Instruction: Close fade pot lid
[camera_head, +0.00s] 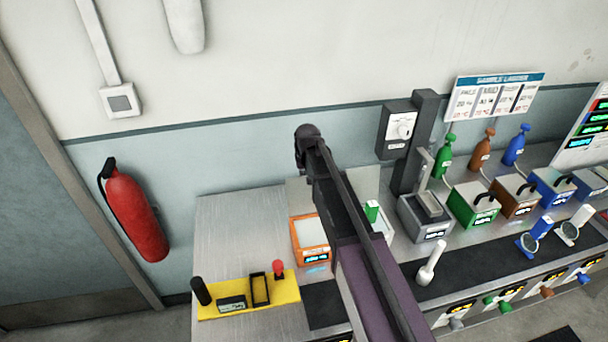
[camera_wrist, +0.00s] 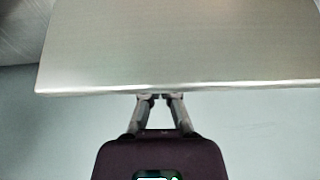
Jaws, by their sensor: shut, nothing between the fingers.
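Several box-shaped pots stand in a row on the bench. The grey pot (camera_head: 425,220) has its lid (camera_head: 425,168) standing up behind its opening. The green pot (camera_head: 472,206), the brown pot (camera_head: 513,197) and the blue pot (camera_head: 553,187) have flat tops with dark handles and look closed. Their labels are too small to read, so I cannot tell which is the fade pot. My gripper (camera_wrist: 160,97) shows in the wrist view with its fingers together and empty, by the edge of a bare metal surface (camera_wrist: 180,45). No pot shows there.
Green, brown and blue bottles (camera_head: 482,150) stand behind the pots. A white-handled tool (camera_head: 430,264) is on the dark strip in front. An orange-framed box (camera_head: 311,240) and a yellow control panel (camera_head: 248,296) are at left. My arm crosses the middle of the head view.

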